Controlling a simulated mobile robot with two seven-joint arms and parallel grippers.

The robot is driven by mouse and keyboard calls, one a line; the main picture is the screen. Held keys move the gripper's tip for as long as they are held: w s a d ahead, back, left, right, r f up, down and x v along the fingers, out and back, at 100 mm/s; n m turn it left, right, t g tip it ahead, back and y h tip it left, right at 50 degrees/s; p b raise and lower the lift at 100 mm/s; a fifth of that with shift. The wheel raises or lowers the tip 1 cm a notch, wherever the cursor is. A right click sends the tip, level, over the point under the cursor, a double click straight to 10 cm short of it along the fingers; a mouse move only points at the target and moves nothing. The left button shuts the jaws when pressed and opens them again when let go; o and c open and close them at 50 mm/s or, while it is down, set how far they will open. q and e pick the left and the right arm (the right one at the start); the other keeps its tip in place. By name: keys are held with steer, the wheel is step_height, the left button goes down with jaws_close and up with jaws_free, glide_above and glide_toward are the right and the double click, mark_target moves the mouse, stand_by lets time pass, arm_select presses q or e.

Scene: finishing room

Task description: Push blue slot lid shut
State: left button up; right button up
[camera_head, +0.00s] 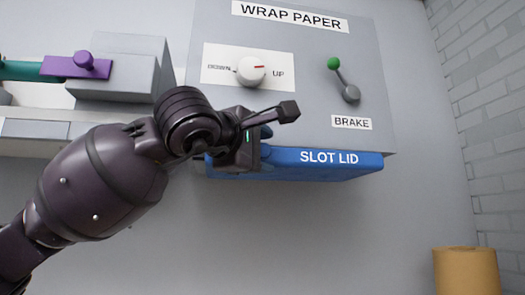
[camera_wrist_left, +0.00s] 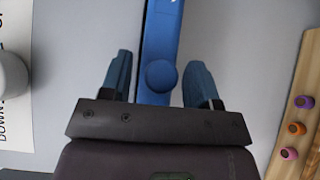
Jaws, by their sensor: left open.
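The blue slot lid (camera_head: 335,168), marked SLOT LID, runs along the lower edge of the grey WRAP PAPER panel (camera_head: 300,48). Its left part is partly hidden behind my left gripper (camera_head: 272,122). In the left wrist view the lid (camera_wrist_left: 160,35) is an upright blue strip with a round blue knob (camera_wrist_left: 161,76). The open fingers of my left gripper (camera_wrist_left: 158,82) stand on either side of the knob, with gaps showing on both sides. I cannot tell how far the lid stands out. My right gripper is not in view.
A white DOWN/UP dial (camera_head: 251,70) and a green-knobbed BRAKE lever (camera_head: 343,80) sit on the panel near my gripper. A grey block with a purple part (camera_head: 76,65) is at the left. A tan cylinder (camera_head: 466,270) stands lower right. Below the lid is bare wall.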

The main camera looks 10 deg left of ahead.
arm_select(q)
steer(key=v, duration=1)
steer(key=shift+s+f, duration=0.1)
stand_by(0.3)
